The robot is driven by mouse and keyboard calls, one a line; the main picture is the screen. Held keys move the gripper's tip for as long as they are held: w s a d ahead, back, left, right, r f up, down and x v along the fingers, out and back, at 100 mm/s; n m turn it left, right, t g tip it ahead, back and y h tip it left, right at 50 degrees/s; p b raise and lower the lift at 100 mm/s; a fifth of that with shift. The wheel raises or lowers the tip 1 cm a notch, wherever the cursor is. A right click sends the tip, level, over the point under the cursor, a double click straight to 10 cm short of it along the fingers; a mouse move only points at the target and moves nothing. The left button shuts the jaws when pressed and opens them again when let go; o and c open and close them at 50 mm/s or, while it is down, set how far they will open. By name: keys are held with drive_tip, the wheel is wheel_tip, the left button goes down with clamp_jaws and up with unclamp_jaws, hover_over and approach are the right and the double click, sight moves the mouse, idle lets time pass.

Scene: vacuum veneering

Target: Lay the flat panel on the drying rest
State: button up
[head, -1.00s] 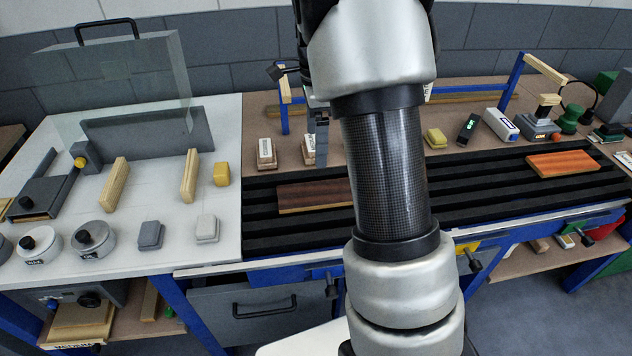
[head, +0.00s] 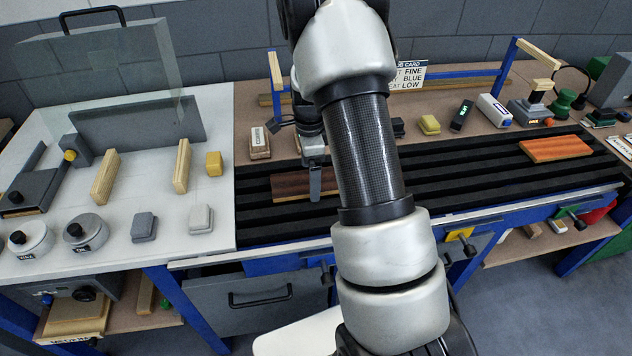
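A dark red-brown flat panel (head: 290,186) lies on the black slatted bed (head: 440,205), left of centre. My arm may cover its right end. A second, more orange panel (head: 556,149) lies near the bed's right end. My gripper (head: 315,190) points down at the dark panel, with a grey finger in front of it in this view. I cannot tell whether it touches the panel, or whether it is open. Behind the bed, a blue frame with pale wooden rails (head: 490,82) stands on the brown bench; which part is the drying rest is not labelled.
A white table (head: 215,130) on the left bears a clear-lidded press (head: 110,75), wooden bars, pots and small blocks. Labelled blocks (head: 259,142), a yellow block (head: 429,125) and small devices (head: 495,110) line the bench behind the bed. The bed between the panels is clear.

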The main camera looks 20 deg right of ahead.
drive_tip(key=shift+f, duration=0.35)
drive_tip(key=c, duration=1.2)
drive_tip(key=shift+c, duration=0.2)
drive_tip(key=shift+r, duration=0.15)
